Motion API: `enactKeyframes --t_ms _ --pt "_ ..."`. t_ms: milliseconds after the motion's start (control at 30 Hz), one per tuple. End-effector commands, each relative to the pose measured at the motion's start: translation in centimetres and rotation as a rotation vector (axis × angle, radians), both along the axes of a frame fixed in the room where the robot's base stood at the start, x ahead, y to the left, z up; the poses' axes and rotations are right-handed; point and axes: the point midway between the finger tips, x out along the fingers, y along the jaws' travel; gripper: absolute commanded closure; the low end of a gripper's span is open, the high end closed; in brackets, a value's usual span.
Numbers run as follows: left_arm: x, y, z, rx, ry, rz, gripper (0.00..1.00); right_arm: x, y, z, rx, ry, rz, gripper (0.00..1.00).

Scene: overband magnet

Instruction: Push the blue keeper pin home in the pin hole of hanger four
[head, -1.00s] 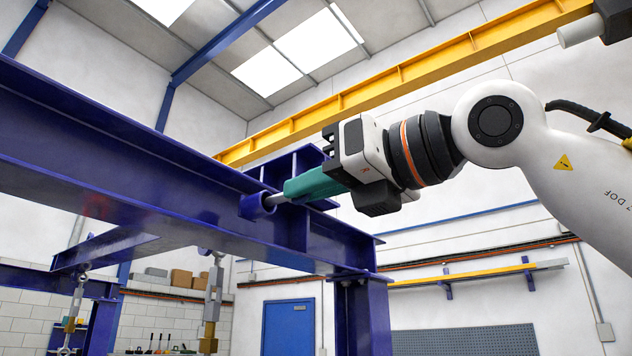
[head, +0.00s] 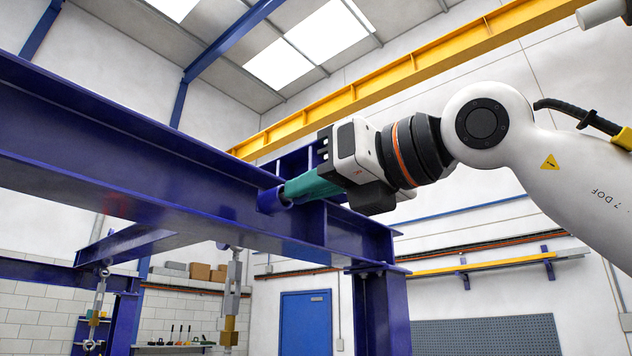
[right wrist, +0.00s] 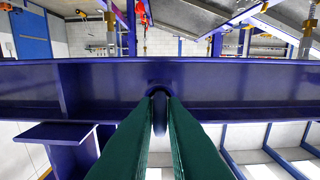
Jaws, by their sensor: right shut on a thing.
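My right gripper (head: 288,190) has teal fingers shut on the keeper pin, just in front of a short blue tube (head: 268,201) on the flank of a large blue beam (head: 120,150). In the right wrist view, the dark blue pin (right wrist: 159,116) shows between the green fingers (right wrist: 159,98), in line with the tube (right wrist: 158,88). Little or no pin shank shows between fingertips and tube in the head view. The fingers hide the rest, so I cannot tell if the pin is fully seated. My left gripper is out of view.
Upright blue plates (head: 316,215) on the beam stand close behind my fingers. A blue post (head: 380,310) holds the beam's near end. Hangers (head: 231,295) dangle at the lower left. A yellow crane beam (head: 420,75) runs behind. Space to the right is open.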

Motion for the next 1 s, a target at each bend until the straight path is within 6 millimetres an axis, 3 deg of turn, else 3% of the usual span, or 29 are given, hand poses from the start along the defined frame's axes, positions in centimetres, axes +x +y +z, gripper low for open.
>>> enactKeyframes --t_ms 400,433,567,867,1000 --pt "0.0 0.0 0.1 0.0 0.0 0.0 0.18 0.3 0.3 0.0 0.001 -0.001 -0.001 1.0" --pt "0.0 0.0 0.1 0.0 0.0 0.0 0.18 0.3 0.3 0.0 0.001 -0.001 -0.001 0.86" --pt "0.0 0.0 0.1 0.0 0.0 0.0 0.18 0.2 0.3 0.0 0.001 -0.001 -0.001 0.65" --pt "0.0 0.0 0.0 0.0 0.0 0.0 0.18 0.2 0.2 0.0 0.0 0.0 -0.001 0.64" --pt "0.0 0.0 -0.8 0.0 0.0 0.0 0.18 -0.5 -0.8 -0.2 0.001 0.0 -0.002 0.64"
